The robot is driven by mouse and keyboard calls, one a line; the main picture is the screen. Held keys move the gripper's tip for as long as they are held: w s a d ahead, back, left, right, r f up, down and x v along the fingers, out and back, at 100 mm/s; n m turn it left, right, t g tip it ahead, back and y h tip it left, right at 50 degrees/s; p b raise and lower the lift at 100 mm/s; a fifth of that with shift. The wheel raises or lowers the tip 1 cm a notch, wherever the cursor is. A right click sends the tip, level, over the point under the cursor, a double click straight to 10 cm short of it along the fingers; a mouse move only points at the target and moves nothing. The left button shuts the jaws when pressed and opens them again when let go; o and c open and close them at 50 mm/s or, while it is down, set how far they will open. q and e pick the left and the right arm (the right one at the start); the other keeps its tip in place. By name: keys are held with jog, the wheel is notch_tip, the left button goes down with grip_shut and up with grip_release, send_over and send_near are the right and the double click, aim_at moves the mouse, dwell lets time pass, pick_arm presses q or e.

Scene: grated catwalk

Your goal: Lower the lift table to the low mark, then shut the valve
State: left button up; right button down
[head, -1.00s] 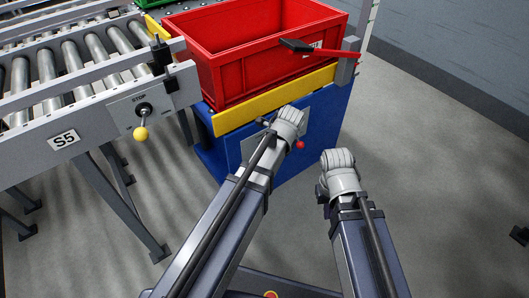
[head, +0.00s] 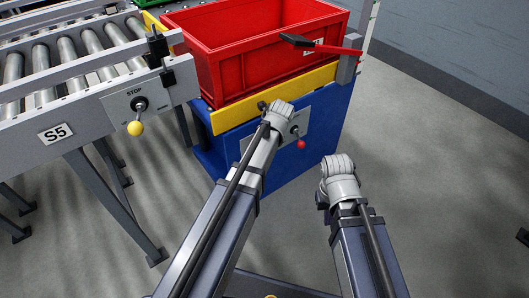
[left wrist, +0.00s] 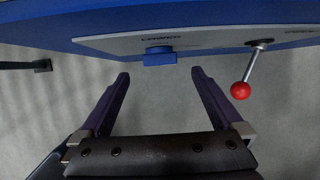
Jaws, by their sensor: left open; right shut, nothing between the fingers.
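The lift table is a blue body (head: 318,122) with a yellow edge (head: 240,115), carrying a red crate (head: 270,62). A grey panel on its front is marked LOWER and has a blue block (left wrist: 160,56). To its right is a lever with a red ball (left wrist: 240,90), also seen in the head view (head: 301,143). My left gripper (left wrist: 160,76) is open and empty, its fingertips just below the blue block in the left wrist view. In the head view its wrist covers part of the panel. My right gripper (head: 337,167) is shut and empty, right of the table above the floor.
A roller conveyor (head: 90,103) labelled S5 stands at the left, with a yellow-ball lever (head: 135,127) under a STOP label. Grey floor (head: 430,180) is clear at the right.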

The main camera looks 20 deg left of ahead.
pick_arm(q)
jog(key=b+x, duration=0.4)
jog(key=x, duration=0.1)
jog(key=shift+f, duration=0.1)
jog(key=c, duration=1.4)
jog(key=shift+s+a+t+h, duration=0.1)
jog(key=shift+a+t+h, duration=0.05)
jog(key=shift+t+h, duration=0.45)
